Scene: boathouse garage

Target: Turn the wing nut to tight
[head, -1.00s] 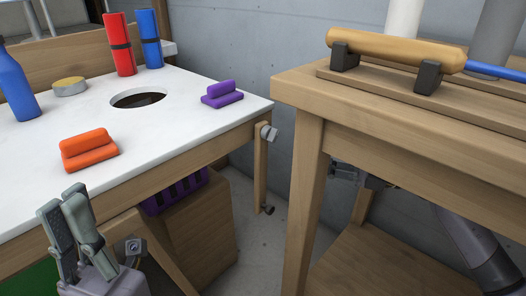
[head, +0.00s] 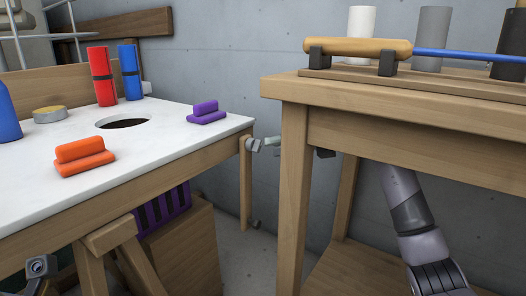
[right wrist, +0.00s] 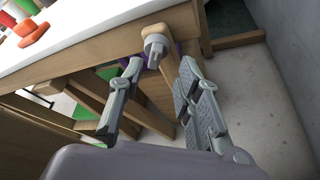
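The grey wing nut (head: 254,145) sits on the upper end of a wooden post at the right end of the white-topped table. In the right wrist view the wing nut (right wrist: 155,48) lies just beyond and between my fingertips. My right gripper (right wrist: 160,66) is open, with a finger on either side and nothing held. In the head view a fingertip of my right gripper (head: 271,141) shows close to the nut's right side; the table leg hides much of the rest. My left gripper's fingers are out of view.
The wooden bench (head: 350,92) stands on the right, its front leg (head: 293,200) close to my right gripper. The white table (head: 165,128) holds an orange block (head: 84,158), a purple block (head: 206,114) and red and blue cylinders. A purple crate (head: 163,210) is below.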

